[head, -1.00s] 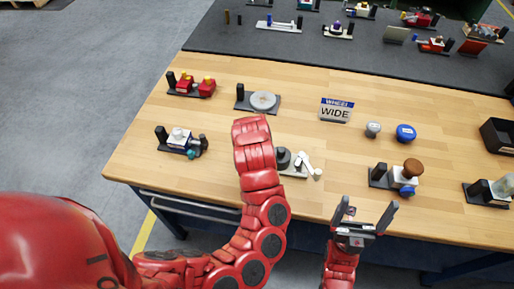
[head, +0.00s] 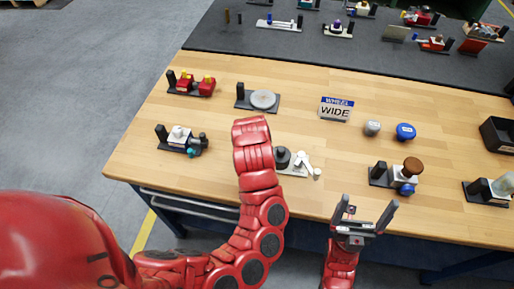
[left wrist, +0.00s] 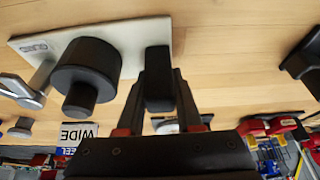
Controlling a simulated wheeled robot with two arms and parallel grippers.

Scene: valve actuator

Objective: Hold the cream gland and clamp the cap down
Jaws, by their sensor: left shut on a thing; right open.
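The cream gland (head: 296,170) is a fixture on a pale plate near the table's front, partly hidden by my left arm in the head view. It carries a black round cap (head: 282,157) and a pale lever (head: 303,160). The left wrist view shows the plate (left wrist: 148,32), the black cap (left wrist: 86,72), a grey lever (left wrist: 28,90) and a black upright post (left wrist: 158,75). My left gripper (left wrist: 160,82) is shut on that post; the head view hides its fingers. My right gripper (head: 367,206) is open and empty at the table's front edge, right of the gland.
A fixture with a brown knob (head: 412,167) and blue part stands beyond my right gripper. A grey knob (head: 372,128), a blue knob (head: 405,131) and a WIDE sign (head: 335,110) are farther back. A white and teal fixture (head: 180,140) stands left. Wood between gland and right gripper is clear.

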